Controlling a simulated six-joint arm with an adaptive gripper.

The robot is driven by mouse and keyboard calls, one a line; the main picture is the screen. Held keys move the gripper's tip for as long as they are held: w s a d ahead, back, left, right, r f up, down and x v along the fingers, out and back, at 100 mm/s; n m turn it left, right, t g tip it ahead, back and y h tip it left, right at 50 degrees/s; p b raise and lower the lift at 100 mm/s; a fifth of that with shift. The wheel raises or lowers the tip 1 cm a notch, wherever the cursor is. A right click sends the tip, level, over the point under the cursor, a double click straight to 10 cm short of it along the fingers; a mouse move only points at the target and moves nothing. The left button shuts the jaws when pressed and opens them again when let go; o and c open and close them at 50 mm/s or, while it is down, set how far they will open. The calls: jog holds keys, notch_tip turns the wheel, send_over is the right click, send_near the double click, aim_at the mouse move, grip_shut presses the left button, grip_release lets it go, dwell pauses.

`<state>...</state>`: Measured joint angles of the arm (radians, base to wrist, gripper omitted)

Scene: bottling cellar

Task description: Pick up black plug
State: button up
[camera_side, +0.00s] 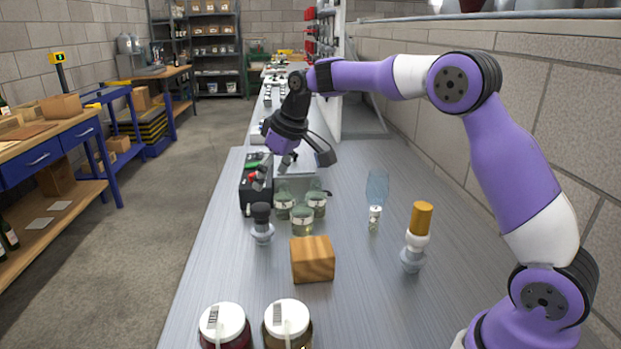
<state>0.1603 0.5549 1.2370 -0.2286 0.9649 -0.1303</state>
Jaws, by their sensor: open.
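The black plug (261,211) sits upright on top of a pale, glassy, rounded stand (262,234) on the grey bench, left of the wooden block. My gripper (304,166) hangs above the bench, farther back and to the right of the plug, with its fingers pointing down. It is open, apart from the plug, and nothing shows between its fingers.
Several greenish glass vessels (302,220) stand right of the plug. A black control box (247,193) is behind it. A wooden block (312,260), an orange-topped piece (421,217), a clear blue vessel (377,188) and white-lidded jars (287,318) stand around.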

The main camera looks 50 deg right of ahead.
aim_at(262, 206)
jog(key=x, duration=1)
jog(key=shift+s+a+f, duration=0.1)
jog(key=shift+s+f, duration=0.05)
jog(key=shift+s, duration=0.05)
jog(key=c, duration=1.3)
